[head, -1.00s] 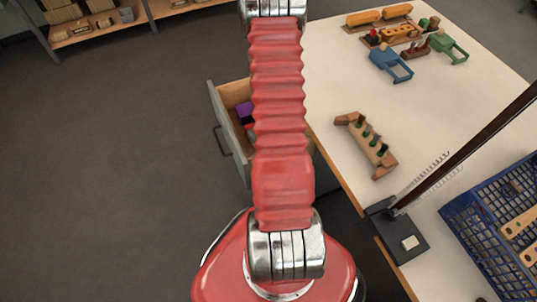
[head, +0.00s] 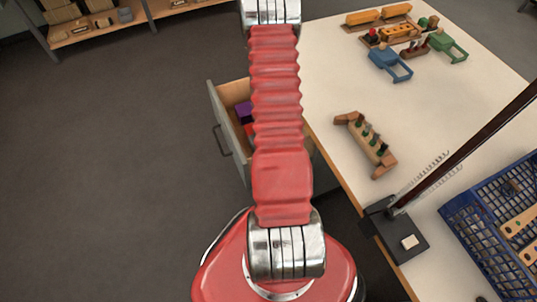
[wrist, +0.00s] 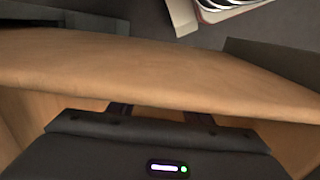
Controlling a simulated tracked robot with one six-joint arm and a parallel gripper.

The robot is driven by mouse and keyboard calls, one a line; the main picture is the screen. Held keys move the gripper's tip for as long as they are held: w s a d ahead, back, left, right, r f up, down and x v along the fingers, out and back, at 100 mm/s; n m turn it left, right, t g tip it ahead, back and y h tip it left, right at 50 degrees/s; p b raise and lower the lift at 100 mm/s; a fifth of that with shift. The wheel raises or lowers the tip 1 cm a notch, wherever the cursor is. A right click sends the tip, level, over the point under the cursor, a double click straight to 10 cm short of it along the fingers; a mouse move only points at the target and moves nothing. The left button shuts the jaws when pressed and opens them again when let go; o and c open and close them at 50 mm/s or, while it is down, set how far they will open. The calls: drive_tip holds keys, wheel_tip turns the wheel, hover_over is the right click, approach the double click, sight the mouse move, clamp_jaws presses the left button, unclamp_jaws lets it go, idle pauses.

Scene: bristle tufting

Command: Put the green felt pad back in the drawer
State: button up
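The drawer (head: 231,121) stands open at the left side of the table, with a grey front and wooden inside. A purple piece (head: 243,112) and a red piece beside it show inside. My arm covers the rest of the drawer. I cannot see the green felt pad in either view. My gripper (wrist: 161,113) shows only in the wrist view, where its two finger bases stand apart. A wooden panel (wrist: 150,72) hides the fingertips and anything between them. I cannot tell which part of the furniture this panel is.
The white table (head: 335,90) holds a wooden rack with several green-topped pegs (head: 367,143), a blue clamp-like piece (head: 391,64) and a green one (head: 448,48). A blue crate (head: 480,215) and a black-based stand (head: 397,232) are at the right. Floor at left is clear.

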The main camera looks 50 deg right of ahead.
drive_tip(key=shift+o, duration=0.3)
wheel_tip(320, 180, up, 12)
idle(0.9)
idle(0.6)
drive_tip(key=shift+r, duration=0.1)
